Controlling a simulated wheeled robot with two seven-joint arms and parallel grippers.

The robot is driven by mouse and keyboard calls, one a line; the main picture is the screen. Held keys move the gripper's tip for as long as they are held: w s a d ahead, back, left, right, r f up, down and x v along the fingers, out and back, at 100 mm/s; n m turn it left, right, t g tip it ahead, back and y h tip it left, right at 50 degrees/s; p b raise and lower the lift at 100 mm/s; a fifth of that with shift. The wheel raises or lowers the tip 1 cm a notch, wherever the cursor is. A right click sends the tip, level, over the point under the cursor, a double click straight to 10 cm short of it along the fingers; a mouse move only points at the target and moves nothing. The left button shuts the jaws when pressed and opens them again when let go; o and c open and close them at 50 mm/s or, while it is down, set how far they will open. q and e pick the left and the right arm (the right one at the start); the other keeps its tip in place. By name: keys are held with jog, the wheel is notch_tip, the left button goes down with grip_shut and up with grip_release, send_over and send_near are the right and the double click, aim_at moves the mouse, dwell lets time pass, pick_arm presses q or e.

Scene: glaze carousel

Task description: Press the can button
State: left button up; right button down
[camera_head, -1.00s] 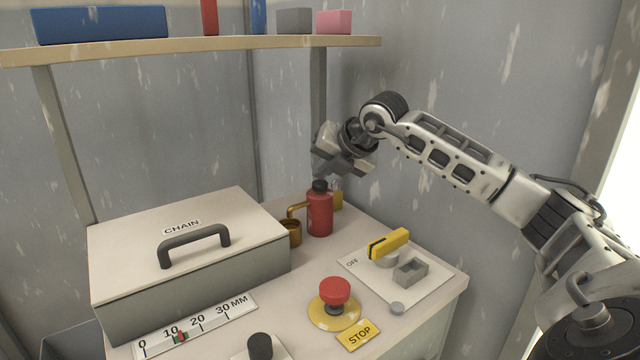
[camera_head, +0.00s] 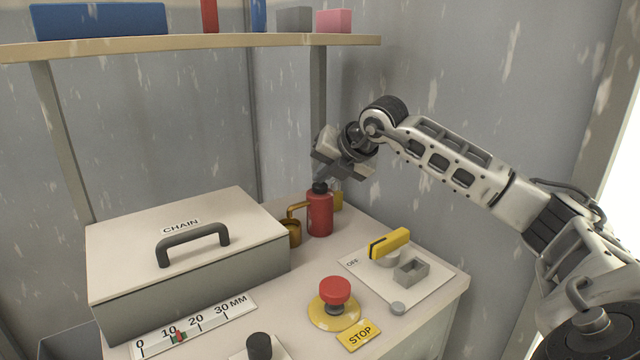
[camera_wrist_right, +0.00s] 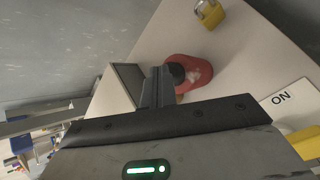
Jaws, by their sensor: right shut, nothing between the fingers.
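The can (camera_head: 319,213) is a red bottle-shaped can with a black cap or button (camera_head: 320,188) on top. It stands upright on the bench, beside a brass-coloured cup. My right gripper (camera_head: 321,178) is shut and empty, pointing down with its fingertips just above the black top. In the right wrist view the shut fingers (camera_wrist_right: 158,88) appear right beside the black top (camera_wrist_right: 175,73) of the red can (camera_wrist_right: 196,72). I cannot tell whether they touch it. My left gripper is not in view.
The brass cup (camera_head: 292,231) is left of the can, and a yellow padlock (camera_wrist_right: 209,14) is behind it. A CHAIN box (camera_head: 185,245) fills the left. A red stop button (camera_head: 335,291) and a yellow-handled switch (camera_head: 388,243) are in front. A shelf (camera_head: 190,46) hangs above.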

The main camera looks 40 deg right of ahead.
aim_at(323, 187)
dwell(0.4)
jog(key=shift+r+p, duration=0.65)
jog(key=shift+r, duration=0.25)
jog(key=shift+r, duration=0.1)
notch_tip(323, 187, up, 3)
jog(key=p, duration=0.3)
jog(key=shift+r, duration=0.15)
jog(key=shift+r+p, duration=0.8)
jog(key=shift+f, duration=0.1)
